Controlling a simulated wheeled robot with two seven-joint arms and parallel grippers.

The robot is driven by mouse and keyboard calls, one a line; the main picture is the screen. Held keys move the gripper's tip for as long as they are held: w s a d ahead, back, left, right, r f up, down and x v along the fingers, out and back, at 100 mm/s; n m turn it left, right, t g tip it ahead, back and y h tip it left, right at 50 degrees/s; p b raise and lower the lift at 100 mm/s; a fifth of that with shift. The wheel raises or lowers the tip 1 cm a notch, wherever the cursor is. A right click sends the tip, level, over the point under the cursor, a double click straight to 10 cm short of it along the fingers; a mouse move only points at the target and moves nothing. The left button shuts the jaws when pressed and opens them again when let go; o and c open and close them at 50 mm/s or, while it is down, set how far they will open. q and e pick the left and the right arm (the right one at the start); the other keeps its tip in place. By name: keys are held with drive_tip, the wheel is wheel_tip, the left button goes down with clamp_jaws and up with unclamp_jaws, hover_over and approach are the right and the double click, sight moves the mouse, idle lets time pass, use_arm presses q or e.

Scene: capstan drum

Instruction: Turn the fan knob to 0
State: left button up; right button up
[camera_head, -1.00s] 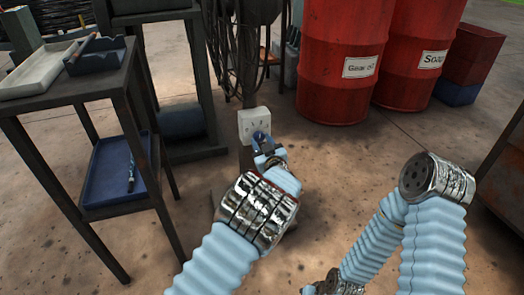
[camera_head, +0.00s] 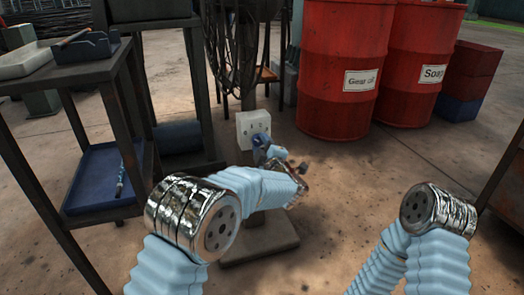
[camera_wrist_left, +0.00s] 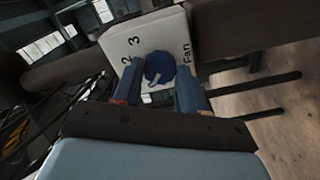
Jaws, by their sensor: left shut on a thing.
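The white fan plate (camera_head: 245,131) is on a post in the middle of the head view. In the left wrist view the plate (camera_wrist_left: 158,33) shows tilted, with "2", "3" and "Fan" printed on it. The round blue fan knob (camera_wrist_left: 160,66) stands out from the plate. A pale pointer mark on it faces the lower left of that view, away from the word "Fan"; I see no 0. My left gripper (camera_head: 260,149) is at the plate. Its two blue fingers (camera_wrist_left: 160,80) are on either side of the knob, shut on it. My right gripper is not in view.
A dark shelf (camera_head: 75,76) stands at the left, with a blue tray (camera_head: 97,197) on its lower level. Red drums (camera_head: 342,50) stand behind, right of the post. The post has a square base (camera_head: 262,243). Bare floor lies between my arms.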

use_arm(q)
drive_tip(key=shift+n, duration=0.9)
drive_tip(key=o, duration=1.1)
drive_tip(key=shift+c, duration=0.2)
drive_tip(key=shift+s, duration=0.1)
drive_tip(key=p+v, duration=0.1)
drive_tip(key=v, duration=1.2)
drive_tip(key=shift+s, duration=0.25)
drive_tip(key=shift+d, duration=0.1)
